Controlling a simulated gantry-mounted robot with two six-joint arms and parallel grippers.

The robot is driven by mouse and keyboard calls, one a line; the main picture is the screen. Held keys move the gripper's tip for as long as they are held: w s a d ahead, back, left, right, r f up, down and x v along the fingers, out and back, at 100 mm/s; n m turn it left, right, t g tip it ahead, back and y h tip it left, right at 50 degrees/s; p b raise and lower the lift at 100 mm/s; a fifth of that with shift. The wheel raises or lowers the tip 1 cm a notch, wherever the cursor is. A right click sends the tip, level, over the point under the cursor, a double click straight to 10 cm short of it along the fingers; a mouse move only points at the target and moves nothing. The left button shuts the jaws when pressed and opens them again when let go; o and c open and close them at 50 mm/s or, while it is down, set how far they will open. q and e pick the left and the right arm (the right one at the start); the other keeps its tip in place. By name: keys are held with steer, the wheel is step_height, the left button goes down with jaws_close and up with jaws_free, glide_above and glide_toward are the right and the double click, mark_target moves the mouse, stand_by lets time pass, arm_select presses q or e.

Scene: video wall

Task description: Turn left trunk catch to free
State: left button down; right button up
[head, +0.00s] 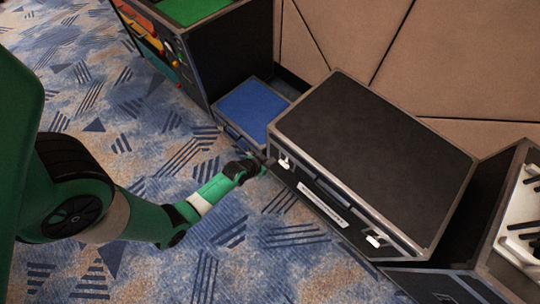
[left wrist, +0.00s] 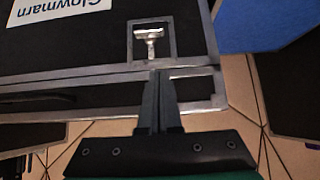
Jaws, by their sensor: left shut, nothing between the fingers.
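The black trunk (head: 375,150) has metal edging and lies with its lid closed; its front faces the lower left in the head view. The left trunk catch (head: 284,161) is a small pale metal piece on the front near the left corner. In the left wrist view the catch (left wrist: 149,36) looks T-shaped inside a metal frame. The right catch (head: 374,240) is near the other front corner. My left gripper (head: 266,165) is shut and empty, its fingertips (left wrist: 158,72) close to the left catch; contact cannot be told. My right gripper is not in view.
A blue-topped case (head: 252,107) stands beside the trunk's left end. A taller dark case with a green top (head: 190,8) is behind it. A pale panel with black parts (head: 525,215) is at the right edge. Patterned carpet (head: 130,150) is open in front.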

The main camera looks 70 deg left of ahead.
arm_select(q)
steer(key=b, duration=0.4)
glide_above(282, 161)
steer(key=s+d, duration=0.1)
steer(key=s, duration=0.2)
step_height(282, 161, down, 5)
steer(key=f+b, duration=0.3)
steer(key=shift+w+f, duration=0.35)
steer(key=shift+f, duration=0.05)
steer(key=shift+d, duration=0.2)
